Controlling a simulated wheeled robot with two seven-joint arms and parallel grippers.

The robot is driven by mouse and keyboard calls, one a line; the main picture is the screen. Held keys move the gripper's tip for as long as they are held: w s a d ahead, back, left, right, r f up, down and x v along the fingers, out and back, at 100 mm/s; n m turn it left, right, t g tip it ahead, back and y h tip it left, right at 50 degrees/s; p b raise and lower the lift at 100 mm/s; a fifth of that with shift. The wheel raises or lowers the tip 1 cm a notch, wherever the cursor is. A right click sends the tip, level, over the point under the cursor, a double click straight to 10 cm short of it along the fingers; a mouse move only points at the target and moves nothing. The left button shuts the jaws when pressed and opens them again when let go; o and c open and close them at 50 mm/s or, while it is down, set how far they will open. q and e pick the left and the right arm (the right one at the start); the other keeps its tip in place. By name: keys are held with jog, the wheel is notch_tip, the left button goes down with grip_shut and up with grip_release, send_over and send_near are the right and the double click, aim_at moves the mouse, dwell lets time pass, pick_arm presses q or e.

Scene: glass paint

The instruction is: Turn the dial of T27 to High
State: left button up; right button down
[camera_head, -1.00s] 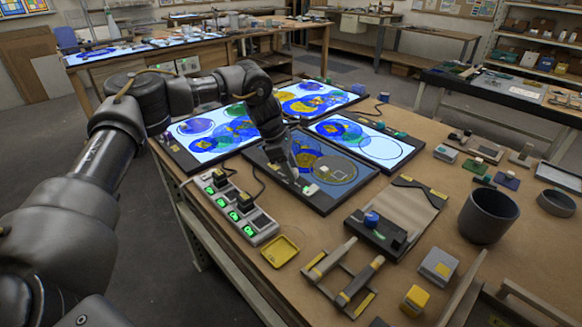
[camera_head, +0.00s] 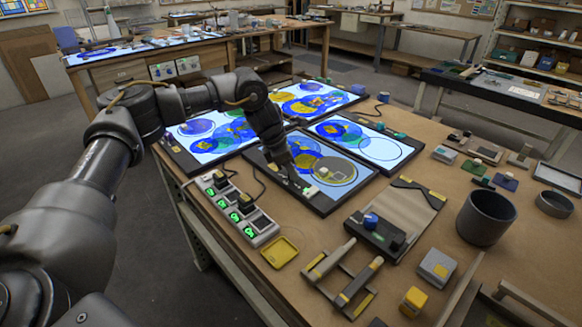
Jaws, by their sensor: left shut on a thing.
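Four light panels lie on the workbench. My left gripper (camera_head: 294,181) reaches down to the near edge strip of this panel. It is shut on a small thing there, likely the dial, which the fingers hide. I cannot read a T27 label or the dial's setting. The left panel (camera_head: 205,143), the back panel (camera_head: 355,98) and the right panel (camera_head: 385,155) are also lit. My right gripper is not in view.
A power strip (camera_head: 262,235) with green lights and plugs stands left of the front panel, with cables running by. A yellow tray (camera_head: 280,252), a dark tool with a blue knob (camera_head: 377,238), and a dark cup (camera_head: 487,217) lie nearby.

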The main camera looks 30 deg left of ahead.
pick_arm(q)
jog(key=shift+s+r+n+t+y+p, duration=0.1)
jog(key=shift+n+t+y+p, duration=0.2)
jog(key=shift+n, duration=0.7)
jog(key=n+y+p, duration=0.1)
jog(key=n, duration=0.1)
jog(key=shift+d+n, duration=0.15)
jog(key=shift+n, duration=0.25)
jog(key=shift+r+n+t+y+p, duration=0.1)
jog(key=shift+n+t+y+p, duration=0.25)
jog(key=shift+n+p, duration=0.4)
jog(key=n+y+p, duration=0.1)
jog(key=n, duration=0.1)
jog(key=shift+d+n+p, duration=0.15)
jog(key=shift+n+p, duration=0.15)
jog(key=shift+n, duration=0.45)
jog(key=shift+n+y+p, duration=0.35)
jog(key=shift+n+p, duration=0.25)
jog(key=shift+p, duration=0.15)
jog(key=shift+n+p, duration=0.45)
jog(key=shift+n, duration=0.15)
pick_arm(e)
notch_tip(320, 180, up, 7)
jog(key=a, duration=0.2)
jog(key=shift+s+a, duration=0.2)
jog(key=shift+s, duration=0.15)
